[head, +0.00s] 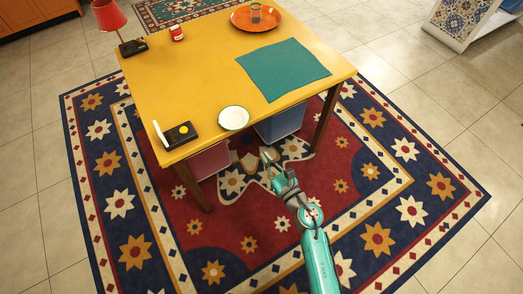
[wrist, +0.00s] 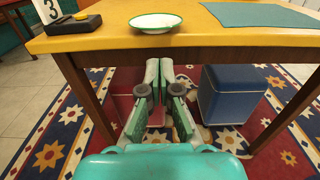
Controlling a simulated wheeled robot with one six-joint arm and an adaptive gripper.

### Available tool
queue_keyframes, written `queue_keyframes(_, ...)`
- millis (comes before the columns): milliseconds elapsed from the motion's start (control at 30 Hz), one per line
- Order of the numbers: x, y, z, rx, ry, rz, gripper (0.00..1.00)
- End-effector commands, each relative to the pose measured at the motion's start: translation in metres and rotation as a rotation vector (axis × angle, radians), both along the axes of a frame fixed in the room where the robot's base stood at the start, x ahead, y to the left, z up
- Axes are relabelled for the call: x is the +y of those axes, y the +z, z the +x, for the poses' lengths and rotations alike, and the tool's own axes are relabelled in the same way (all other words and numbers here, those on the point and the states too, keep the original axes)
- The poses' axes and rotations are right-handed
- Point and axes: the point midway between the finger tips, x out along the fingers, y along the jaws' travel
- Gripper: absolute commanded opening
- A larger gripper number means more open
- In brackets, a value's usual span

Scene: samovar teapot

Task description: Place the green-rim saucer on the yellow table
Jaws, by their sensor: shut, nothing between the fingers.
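The white saucer with a green rim (head: 233,118) lies on the yellow table (head: 200,75), close to its front edge. In the wrist view the saucer (wrist: 155,22) is at the top, at the near edge of the tabletop (wrist: 220,38). My gripper (head: 267,156) is shut and empty. It is in front of the table, to the lower right of the saucer and apart from it. In the wrist view my gripper's fingers (wrist: 160,66) point towards the space below the tabletop edge.
A teal mat (head: 283,68) lies right of the saucer; a black box with a yellow knob (head: 180,135) is left of it. An orange tray (head: 241,20) with a glass, a red-labelled jar (head: 176,33) and a red lamp (head: 109,16) stand farther back. A blue bin (wrist: 228,95) is under the table.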

Motion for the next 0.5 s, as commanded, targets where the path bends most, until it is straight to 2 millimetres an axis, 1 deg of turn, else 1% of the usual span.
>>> queue_keyframes(500,0.053,0.001,0.077,0.000,0.002,0.004,0.00)
